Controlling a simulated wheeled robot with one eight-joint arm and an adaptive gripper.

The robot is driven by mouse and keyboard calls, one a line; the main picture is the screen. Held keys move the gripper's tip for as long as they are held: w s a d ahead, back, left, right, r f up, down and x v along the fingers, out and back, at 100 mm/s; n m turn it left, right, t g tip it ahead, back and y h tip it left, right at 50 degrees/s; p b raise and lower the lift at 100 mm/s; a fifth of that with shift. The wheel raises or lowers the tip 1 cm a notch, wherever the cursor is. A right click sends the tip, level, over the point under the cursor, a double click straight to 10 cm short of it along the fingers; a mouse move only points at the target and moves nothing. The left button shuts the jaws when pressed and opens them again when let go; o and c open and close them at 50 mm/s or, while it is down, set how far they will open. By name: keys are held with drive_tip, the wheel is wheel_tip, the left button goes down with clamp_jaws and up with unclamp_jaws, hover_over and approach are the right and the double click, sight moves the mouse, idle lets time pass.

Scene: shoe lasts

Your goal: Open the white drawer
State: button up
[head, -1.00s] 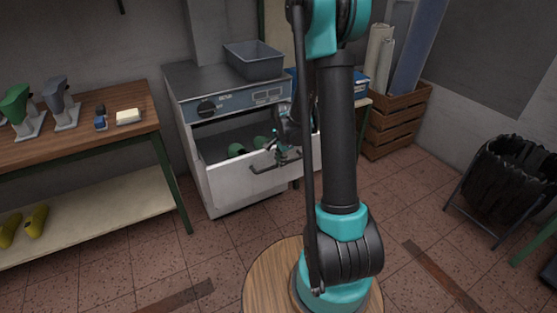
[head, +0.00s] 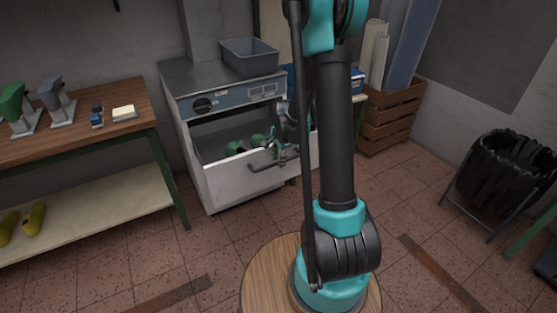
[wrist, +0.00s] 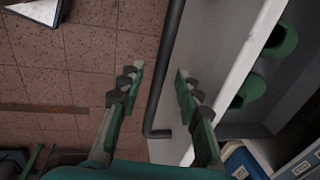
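The white drawer (head: 232,186) is pulled out of the grey cabinet, and its inside shows with green objects in it. Its dark bar handle (head: 262,167) runs along the front. My gripper (head: 268,158) is at the handle, partly hidden by my arm. In the wrist view the drawer (wrist: 215,75) is on the right, with the handle (wrist: 158,118) beside its front. My gripper (wrist: 159,72) is open there, one finger on each side of the handle in the picture. I see gaps between the fingers and the bar; I cannot tell the depth exactly.
A grey bin (head: 250,57) stands on the cabinet (head: 192,72). A workbench (head: 70,125) is on the left, wooden crates (head: 385,120) behind on the right. A black-lined bin (head: 500,175) stands far right. The tiled floor before the drawer is clear.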

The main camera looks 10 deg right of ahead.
drive_tip(key=shift+r, duration=0.1)
wheel_tip(320, 180, up, 12)
drive_tip(key=s, duration=0.2)
drive_tip(key=shift+d+f, duration=0.2)
drive_tip(key=shift+d, duration=0.15)
drive_tip(key=shift+s, duration=0.1)
drive_tip(key=s+f+n+t, duration=0.1)
drive_tip(key=s+n, duration=0.6)
drive_tip(key=s, duration=0.3)
drive_tip(key=s+d+f+n+t, duration=0.1)
drive_tip(key=s+f+n, duration=0.1)
drive_tip(key=s+n, duration=0.5)
drive_tip(key=s, duration=0.4)
drive_tip(key=shift+d+f+h, duration=0.2)
drive_tip(key=shift+d+h, duration=0.05)
drive_tip(key=shift+h, duration=0.05)
drive_tip(key=shift+s, duration=0.1)
